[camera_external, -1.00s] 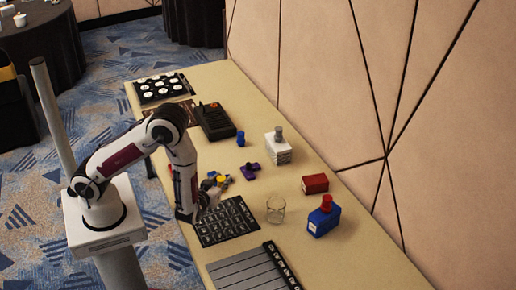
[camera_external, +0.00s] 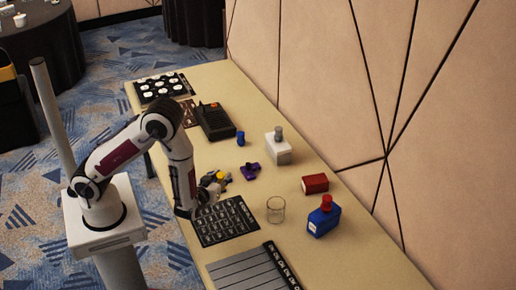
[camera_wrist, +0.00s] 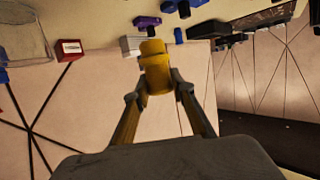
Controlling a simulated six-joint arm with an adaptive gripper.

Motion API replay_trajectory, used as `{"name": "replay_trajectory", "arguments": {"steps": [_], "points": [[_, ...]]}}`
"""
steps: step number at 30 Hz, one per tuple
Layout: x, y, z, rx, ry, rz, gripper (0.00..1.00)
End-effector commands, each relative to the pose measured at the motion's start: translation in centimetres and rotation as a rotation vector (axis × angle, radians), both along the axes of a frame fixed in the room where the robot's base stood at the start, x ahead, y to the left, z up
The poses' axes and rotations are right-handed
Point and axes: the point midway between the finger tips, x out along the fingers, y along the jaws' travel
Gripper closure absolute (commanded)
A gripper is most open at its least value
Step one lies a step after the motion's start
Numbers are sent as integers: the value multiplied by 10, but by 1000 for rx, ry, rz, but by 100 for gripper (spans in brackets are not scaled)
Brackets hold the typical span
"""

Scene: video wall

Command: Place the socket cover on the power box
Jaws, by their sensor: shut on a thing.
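My gripper (camera_external: 214,184) is shut on a small yellow piece above the front-left part of the table. The yellow piece (camera_external: 221,176) also shows in the wrist view (camera_wrist: 154,68) between the fingertips, with a rounded body and narrower top. I take it for the socket cover, but its name cannot be read. No box is clearly marked as the power box. A white box with a grey top (camera_external: 278,153), a red box (camera_external: 315,183) and a blue box with a red top (camera_external: 323,220) stand apart from my gripper along the wall side.
A clear glass (camera_external: 275,210), a purple piece (camera_external: 250,171) and a small blue piece (camera_external: 240,138) stand on the table (camera_external: 352,262). A black keypad mat (camera_external: 226,222) lies below my gripper. A dark device (camera_external: 215,122) is farther back. The wall (camera_external: 310,90) borders the right side.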

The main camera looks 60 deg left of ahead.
Motion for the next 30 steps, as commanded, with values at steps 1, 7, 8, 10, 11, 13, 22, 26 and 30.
{"name": "replay_trajectory", "arguments": {"steps": [1,7,8,10,11,13,22,26,30], "points": [[0,0,0,0,0,0,87],[0,1,0,0,0,1,87],[0,1,0,0,0,3,87],[0,4,0,0,0,9,87],[0,6,0,0,0,13,87],[0,11,0,0,0,24,87],[-3,58,0,0,0,130,87],[-4,85,1,-1,-1,192,87],[-3,111,2,-1,-2,247,87]]}}
